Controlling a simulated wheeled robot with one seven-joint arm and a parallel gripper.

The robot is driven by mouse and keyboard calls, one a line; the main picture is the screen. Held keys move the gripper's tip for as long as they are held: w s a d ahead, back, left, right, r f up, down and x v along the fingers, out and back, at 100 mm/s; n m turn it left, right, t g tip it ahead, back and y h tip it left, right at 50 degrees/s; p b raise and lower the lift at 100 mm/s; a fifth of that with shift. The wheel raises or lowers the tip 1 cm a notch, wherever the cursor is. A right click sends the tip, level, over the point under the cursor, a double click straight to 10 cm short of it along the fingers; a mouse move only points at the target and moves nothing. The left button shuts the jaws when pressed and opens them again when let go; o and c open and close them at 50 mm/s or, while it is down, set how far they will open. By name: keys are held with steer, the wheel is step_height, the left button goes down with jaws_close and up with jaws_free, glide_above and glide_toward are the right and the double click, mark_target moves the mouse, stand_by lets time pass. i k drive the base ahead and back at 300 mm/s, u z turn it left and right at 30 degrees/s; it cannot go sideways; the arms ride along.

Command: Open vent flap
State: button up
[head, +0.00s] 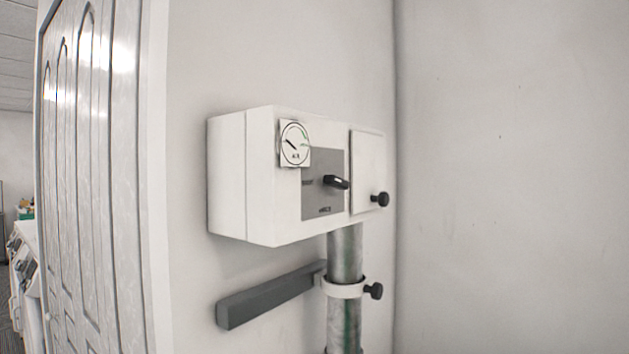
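A white box (232,178) is mounted on the wall. Its right front part carries a white flap (366,160) with a black round knob (380,199) near its lower right corner. The flap looks closed or nearly flush with the box; a thin dark gap shows along its left edge. Left of the flap is a grey panel (322,165) with a black lever handle (337,182). A round dial gauge (294,144) sits at the panel's upper left. I cannot tell which part is the vent flap; the knobbed flap looks most like it. My gripper is not in view.
A metal pipe (345,253) runs down below the box, with a white clamp ring (343,289) and a black knob (374,291). A grey bar (266,298) juts beside it. A panelled door (95,180) stands at left. Bare wall (510,180) fills the right.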

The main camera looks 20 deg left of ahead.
mark_target(368, 191)
steer(key=u, duration=1.55)
steer(key=k, duration=1.25)
steer(key=z, duration=1)
steer(key=i, duration=1)
